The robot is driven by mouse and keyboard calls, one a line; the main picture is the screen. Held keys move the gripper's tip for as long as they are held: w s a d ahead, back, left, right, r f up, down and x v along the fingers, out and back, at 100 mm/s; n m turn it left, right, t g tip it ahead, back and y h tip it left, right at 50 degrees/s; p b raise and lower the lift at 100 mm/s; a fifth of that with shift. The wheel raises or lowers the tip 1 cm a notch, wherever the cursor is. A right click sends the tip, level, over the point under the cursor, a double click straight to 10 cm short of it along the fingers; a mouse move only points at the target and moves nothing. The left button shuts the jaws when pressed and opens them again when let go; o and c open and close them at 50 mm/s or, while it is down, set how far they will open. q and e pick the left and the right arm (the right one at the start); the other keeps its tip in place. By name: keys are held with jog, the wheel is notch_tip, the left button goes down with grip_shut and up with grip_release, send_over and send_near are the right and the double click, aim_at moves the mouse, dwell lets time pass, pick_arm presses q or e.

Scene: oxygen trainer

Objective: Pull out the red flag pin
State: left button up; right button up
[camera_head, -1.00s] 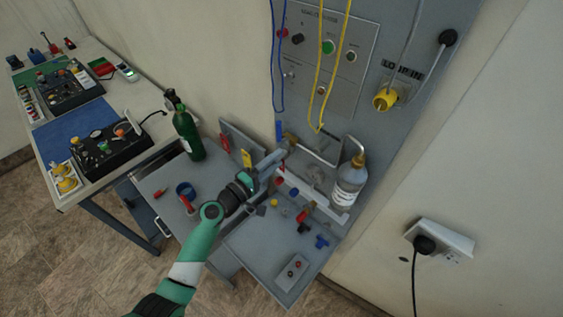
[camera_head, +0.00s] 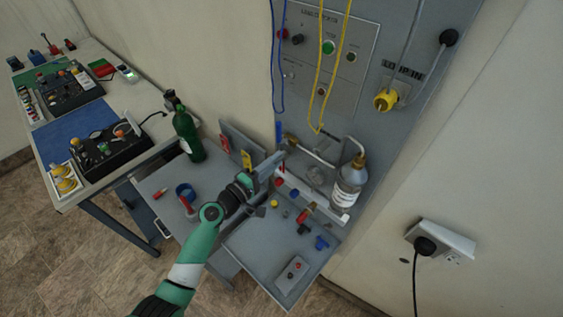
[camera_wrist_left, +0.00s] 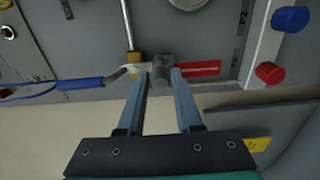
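The red flag (camera_wrist_left: 205,68) shows as a flat red strip with faint markings in the left wrist view, just right of a short grey metal cylinder (camera_wrist_left: 162,74). The left gripper (camera_wrist_left: 160,82) has its two blue-grey fingers on either side of this cylinder. The right finger partly covers the flag's near end. Whether the fingers press on the cylinder or only flank it cannot be told. In the head view the left gripper (camera_head: 275,164) reaches to the lower part of the upright panel, and its arm hides the flag there. The right gripper is not in view.
A brass fitting (camera_wrist_left: 134,57) and a blue hose end (camera_wrist_left: 80,84) lie left of the fingers. Red (camera_wrist_left: 270,72) and blue (camera_wrist_left: 290,18) knobs are at the right. A clear bottle (camera_head: 349,184) stands right of the gripper and a green cylinder (camera_head: 188,136) to its left.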

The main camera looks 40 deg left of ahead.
pick_arm(q)
grip_shut()
jog(key=shift+s, duration=0.1)
jog(key=s+p, duration=0.1)
jog(key=s, duration=0.6)
jog(key=shift+s+a, duration=0.25)
jog(key=shift+s, duration=0.15)
dwell(0.7)
dwell(0.4)
